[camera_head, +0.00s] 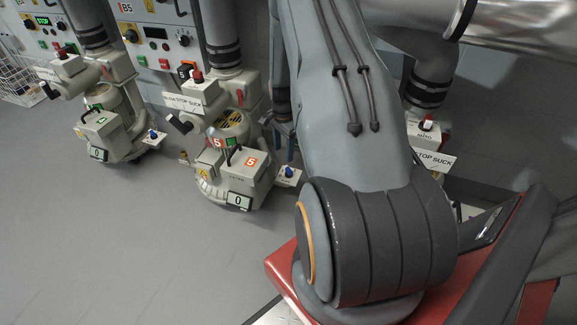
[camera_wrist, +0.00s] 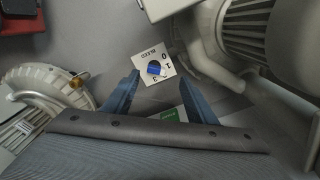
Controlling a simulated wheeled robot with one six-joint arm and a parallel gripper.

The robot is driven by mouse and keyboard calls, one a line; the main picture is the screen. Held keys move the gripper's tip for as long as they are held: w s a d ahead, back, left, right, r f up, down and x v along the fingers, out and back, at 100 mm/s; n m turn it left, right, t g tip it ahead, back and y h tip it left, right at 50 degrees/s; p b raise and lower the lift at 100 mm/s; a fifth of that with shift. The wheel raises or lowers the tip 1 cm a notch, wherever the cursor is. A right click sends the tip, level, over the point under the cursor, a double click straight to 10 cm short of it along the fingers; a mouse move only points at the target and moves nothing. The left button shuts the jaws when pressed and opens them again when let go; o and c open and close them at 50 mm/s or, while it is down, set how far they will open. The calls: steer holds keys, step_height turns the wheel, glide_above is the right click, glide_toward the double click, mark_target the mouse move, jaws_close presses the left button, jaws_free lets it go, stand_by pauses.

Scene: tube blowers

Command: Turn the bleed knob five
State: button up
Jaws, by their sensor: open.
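In the head view, the blower marked 5 (camera_head: 235,170) stands on the floor left of my arm. A small blue bleed knob (camera_head: 289,172) sits on a white plate (camera_head: 284,181) at its right side. In the wrist view, a blue knob with a white mark (camera_wrist: 155,69) sits on a white plate (camera_wrist: 146,78) lettered BLEED, with 0, 1 and E around it; no blower number is readable there. My gripper (camera_wrist: 160,82) is open, its blue fingers either side of the knob in the picture. I cannot tell whether they touch it. My fingers are not clear in the head view.
A similar blower (camera_head: 108,133) with its own blue knob (camera_head: 152,134) stands further left. In the wrist view, a ribbed motor housing (camera_wrist: 262,45) and a bent pipe (camera_wrist: 207,45) are close on the right, and a ribbed hose (camera_wrist: 45,78) is at left. Open floor (camera_head: 80,240) lies at lower left.

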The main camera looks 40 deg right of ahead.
mark_target(288, 168)
steer(key=shift+s+d+f+m, duration=0.25)
steer(key=shift+d+f, duration=0.2)
steer(key=shift+f, duration=0.15)
steer(key=shift+s+d+f+m, duration=0.1)
steer(key=shift+d+f+m, duration=0.15)
steer(key=shift+d+f, duration=0.25)
step_height(288, 168, down, 8)
steer(key=shift+a+r+b, duration=0.1)
steer(key=shift+b, duration=1.1)
steer(key=c, duration=1.1)
steer(key=shift+n+p, duration=0.7)
steer(key=shift+n, duration=0.8)
steer(key=o, duration=1.1)
